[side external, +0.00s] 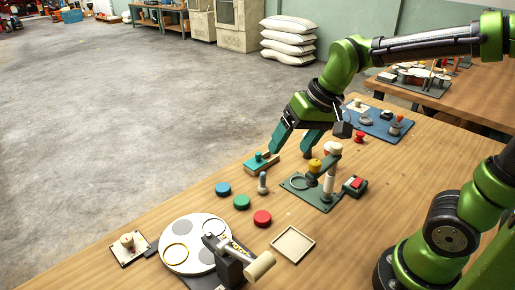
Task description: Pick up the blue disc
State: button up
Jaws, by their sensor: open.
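The blue disc (223,189) lies flat on the wooden table, left of a green disc (241,202) and a red disc (262,218). My gripper (289,156) is open, with its two teal fingers pointing down, above and to the right of the blue disc. The left finger overlaps a teal block with a knob (261,162) in the picture; I cannot tell whether they touch. Nothing shows between the fingers. The blue disc is in full view and apart from my gripper.
A grey peg (263,183) stands near the discs. A round white plate (194,226) with circular spots and a square tray (292,245) are at the front. A green fixture (297,184) stands right of the discs. Bare table (160,208) lies left of the discs.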

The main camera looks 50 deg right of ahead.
jog(key=w+a+f+m+g, duration=0.1)
jog(key=w+a+f+g, duration=0.15)
jog(key=w, duration=0.75)
jog(key=m+g+h, duration=0.2)
jog(key=m, duration=0.3)
send_over(223, 187)
notch_tip(223, 187, down, 4)
jog(key=f, duration=1)
jog(key=shift+s+a+f, duration=0.1)
jog(key=shift+s+a, duration=0.05)
jog(key=shift+s, duration=0.1)
jog(key=shift+w+f, duration=0.15)
jog(key=shift+f, duration=1.4)
jog(key=shift+w+f, duration=0.15)
jog(key=shift+f, duration=1.35)
jog(key=shift+c, duration=0.2)
jog(key=c, duration=1.1)
jog(key=shift+o, duration=0.2)
jog(key=shift+r, duration=0.15)
